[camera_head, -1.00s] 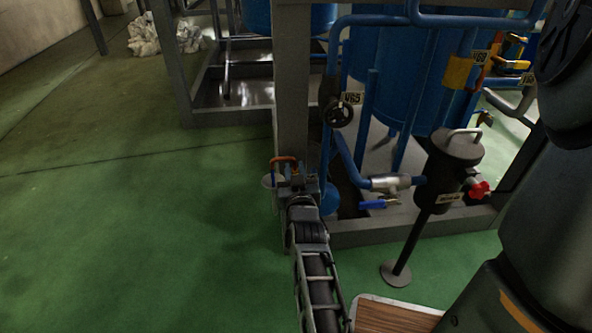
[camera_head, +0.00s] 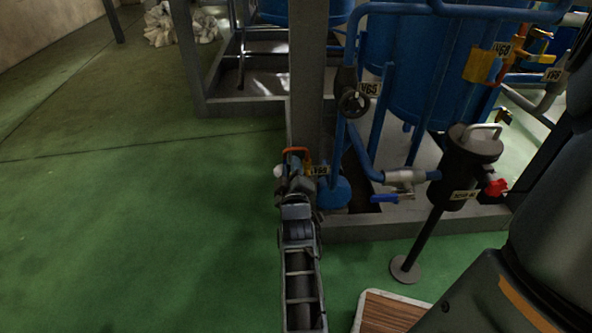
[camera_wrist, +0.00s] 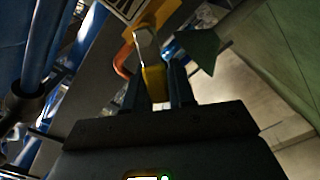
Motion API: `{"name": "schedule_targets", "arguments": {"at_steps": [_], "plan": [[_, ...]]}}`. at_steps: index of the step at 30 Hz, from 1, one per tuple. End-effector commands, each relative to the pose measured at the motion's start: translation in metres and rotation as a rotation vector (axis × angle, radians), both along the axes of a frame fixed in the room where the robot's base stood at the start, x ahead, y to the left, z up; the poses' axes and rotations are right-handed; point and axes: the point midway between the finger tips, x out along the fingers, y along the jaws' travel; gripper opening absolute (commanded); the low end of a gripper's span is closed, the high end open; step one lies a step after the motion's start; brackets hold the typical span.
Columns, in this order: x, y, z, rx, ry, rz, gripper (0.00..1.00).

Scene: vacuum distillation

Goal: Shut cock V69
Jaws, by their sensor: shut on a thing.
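A small tag (camera_head: 321,170) by the grey post's foot seems to read V69, though it is blurred. Beside it are an orange curved handle (camera_head: 295,151) and a bit of yellow. My gripper (camera_head: 297,182) is at this spot, and its fingers are hard to make out in the head view. In the wrist view, my gripper (camera_wrist: 155,74) has its two dark fingers on either side of a yellow lever (camera_wrist: 154,84) and is shut on it. A bright metal part (camera_wrist: 146,45) and a tag (camera_wrist: 128,7) lie beyond. The cock's body is mostly hidden.
The grey post (camera_head: 307,75) stands right behind my gripper. To the right are a black handwheel (camera_head: 353,104) tagged V65, a blue-levered valve (camera_head: 384,198) and a black pot on a stand (camera_head: 465,165). Green floor (camera_head: 130,230) on the left is clear.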

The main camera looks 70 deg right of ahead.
Motion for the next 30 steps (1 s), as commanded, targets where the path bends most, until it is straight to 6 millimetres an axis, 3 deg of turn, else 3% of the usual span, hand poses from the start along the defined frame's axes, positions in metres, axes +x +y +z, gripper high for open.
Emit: {"name": "schedule_targets", "arguments": {"at_steps": [13,30], "plan": [[0.0064,0.0033,-0.0139,-0.084,0.215,0.001,0.00],[0.0073,0.0039,-0.0146,-0.097,0.249,0.001,0.00]]}}
